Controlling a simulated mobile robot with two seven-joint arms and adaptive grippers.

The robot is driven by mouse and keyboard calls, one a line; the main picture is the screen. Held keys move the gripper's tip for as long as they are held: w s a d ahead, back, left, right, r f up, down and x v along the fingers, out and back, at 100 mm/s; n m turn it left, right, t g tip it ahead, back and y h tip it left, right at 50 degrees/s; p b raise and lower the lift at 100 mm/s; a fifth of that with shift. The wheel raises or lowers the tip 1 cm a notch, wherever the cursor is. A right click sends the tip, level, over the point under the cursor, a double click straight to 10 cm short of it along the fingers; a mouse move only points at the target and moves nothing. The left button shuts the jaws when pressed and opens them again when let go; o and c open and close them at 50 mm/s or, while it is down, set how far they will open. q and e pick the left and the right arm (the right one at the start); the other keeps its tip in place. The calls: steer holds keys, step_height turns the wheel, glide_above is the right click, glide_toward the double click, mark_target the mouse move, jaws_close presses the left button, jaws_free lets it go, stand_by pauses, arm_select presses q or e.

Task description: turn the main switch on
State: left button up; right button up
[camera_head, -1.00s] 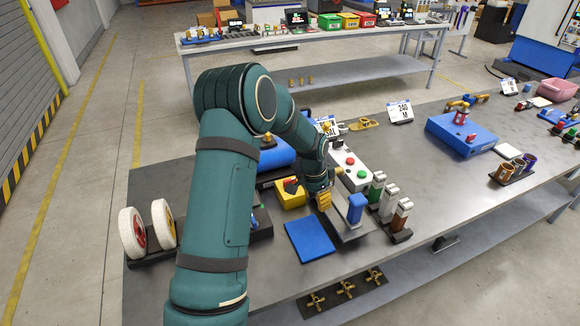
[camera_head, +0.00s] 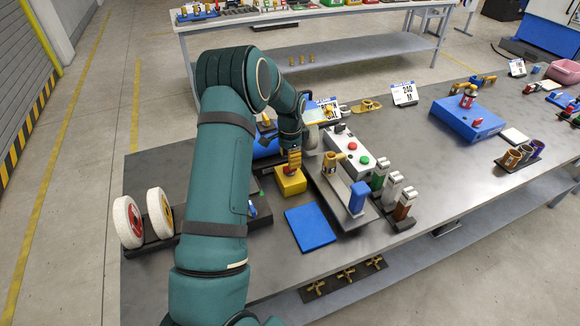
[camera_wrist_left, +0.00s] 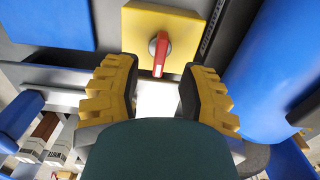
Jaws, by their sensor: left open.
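The main switch is a yellow box (camera_head: 290,184) with a red rotary handle. In the left wrist view the yellow box (camera_wrist_left: 150,28) is at the top centre, and its red handle (camera_wrist_left: 161,54) points toward the gap between my fingers. My left gripper (camera_head: 293,158) is over the box in the head view, partly hiding the handle. In the left wrist view my left gripper (camera_wrist_left: 158,90) is open, its yellow ridged fingers on either side of the line of the handle. I cannot tell whether they touch it. My right gripper is not in view.
A blue pad (camera_head: 310,227) lies in front of the box. A grey plate with a blue block (camera_head: 358,197) and a brass fitting stands to the right, near a white button box (camera_head: 346,155). A blue cylinder (camera_wrist_left: 270,65) lies close beside my gripper.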

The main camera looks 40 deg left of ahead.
arm_select(q)
steer(key=shift+f, duration=2.05)
steer(key=shift+o, duration=0.2)
jaws_close()
